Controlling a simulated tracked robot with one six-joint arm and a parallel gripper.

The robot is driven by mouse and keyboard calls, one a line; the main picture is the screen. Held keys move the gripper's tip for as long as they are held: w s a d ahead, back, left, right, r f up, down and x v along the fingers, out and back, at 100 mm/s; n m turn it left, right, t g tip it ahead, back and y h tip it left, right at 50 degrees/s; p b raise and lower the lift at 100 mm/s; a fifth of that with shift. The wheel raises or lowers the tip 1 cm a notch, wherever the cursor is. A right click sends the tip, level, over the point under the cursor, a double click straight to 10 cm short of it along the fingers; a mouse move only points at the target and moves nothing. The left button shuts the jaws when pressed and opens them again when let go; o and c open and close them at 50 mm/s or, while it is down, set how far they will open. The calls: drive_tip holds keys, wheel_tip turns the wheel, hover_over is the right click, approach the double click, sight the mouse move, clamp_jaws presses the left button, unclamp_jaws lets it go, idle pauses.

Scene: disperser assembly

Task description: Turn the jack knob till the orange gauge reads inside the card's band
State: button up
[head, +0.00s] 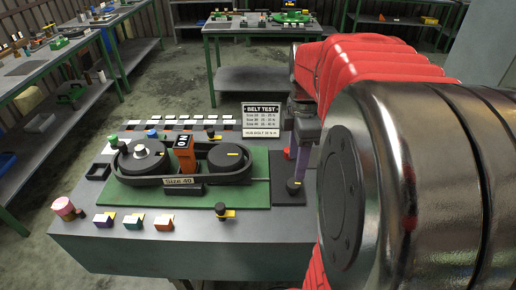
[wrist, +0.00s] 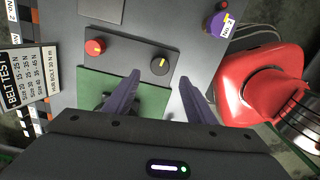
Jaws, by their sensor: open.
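The orange gauge (head: 183,152) stands upright between two dark pulleys inside a black belt labelled "Size 40"; I cannot read its value surely. The white-lettered BELT TEST card (head: 262,120) stands behind the green plate; it is also at the left of the wrist view (wrist: 22,80), its band lines small. In the wrist view, a black round knob with a pale mark (wrist: 160,65), likely the jack knob, lies just beyond the fingertips, between their lines. My gripper (wrist: 159,84) is open and empty, its purple fingers apart. In the head view my arm hides much of the right side.
A red knob (wrist: 95,47) with a yellow mark sits left of the black one in the wrist view. Small coloured blocks (head: 133,222) and a black knob (head: 221,211) line the bench front. A checkered strip (head: 170,124) runs behind the belt.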

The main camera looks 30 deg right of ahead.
sight(294, 183)
wheel_tip(294, 183, down, 9)
drive_tip(key=shift+r, duration=0.2)
drive_tip(key=shift+c, duration=0.4)
drive_tip(key=c, duration=1)
drive_tip(key=shift+o, duration=0.2)
